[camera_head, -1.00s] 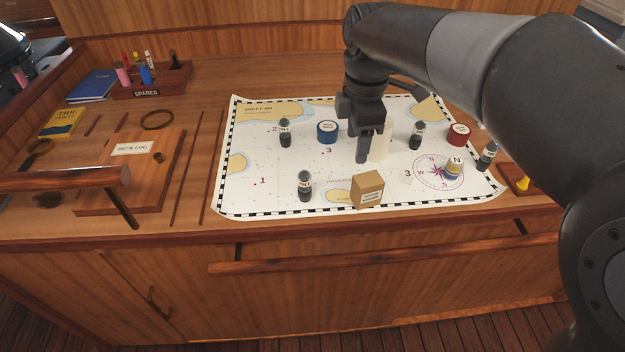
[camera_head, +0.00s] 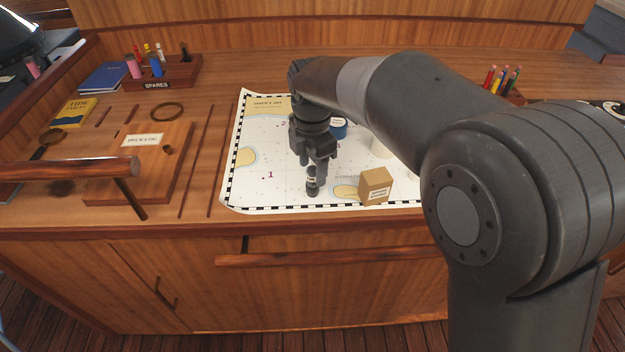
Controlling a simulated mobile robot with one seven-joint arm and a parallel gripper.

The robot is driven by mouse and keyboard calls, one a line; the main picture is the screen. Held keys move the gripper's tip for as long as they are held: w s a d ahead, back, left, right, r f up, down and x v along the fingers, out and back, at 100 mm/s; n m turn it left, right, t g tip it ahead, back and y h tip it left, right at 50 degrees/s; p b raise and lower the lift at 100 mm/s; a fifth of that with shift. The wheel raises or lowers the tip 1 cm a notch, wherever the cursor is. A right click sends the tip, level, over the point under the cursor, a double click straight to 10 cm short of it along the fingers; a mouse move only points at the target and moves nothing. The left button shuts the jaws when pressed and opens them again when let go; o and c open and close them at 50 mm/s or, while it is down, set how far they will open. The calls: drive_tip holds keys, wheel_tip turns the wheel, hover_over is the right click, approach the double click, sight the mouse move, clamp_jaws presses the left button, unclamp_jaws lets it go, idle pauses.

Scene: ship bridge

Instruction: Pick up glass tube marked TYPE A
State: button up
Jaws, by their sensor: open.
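No label reading TYPE A is legible, so I cannot pick out that glass tube. My gripper (camera_head: 315,175) is open and points down over the front left part of the chart. A small dark bottle with a pale label (camera_head: 312,187) stands upright on the chart at the fingertips, partly covered by them. I cannot tell whether it is between the fingers or just beside them. Small coloured tubes or bottles, including a pink one (camera_head: 133,66) and a blue one (camera_head: 155,67), stand in the wooden SPARES rack (camera_head: 178,83) at the back left.
A cardboard box (camera_head: 375,186) stands right of the gripper. A blue round tin (camera_head: 338,128) and a whitish object (camera_head: 381,148) are behind. My arm hides the chart's right side. The DECK LOG (camera_head: 110,185) lies left. A wooden rail (camera_head: 330,257) runs along the front.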

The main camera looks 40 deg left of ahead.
wheel_tip(320, 180, down, 3)
drive_tip(key=shift+f, duration=0.2)
drive_tip(key=shift+c, duration=0.2)
drive_tip(key=c, duration=1)
drive_tip(key=shift+r, duration=0.1)
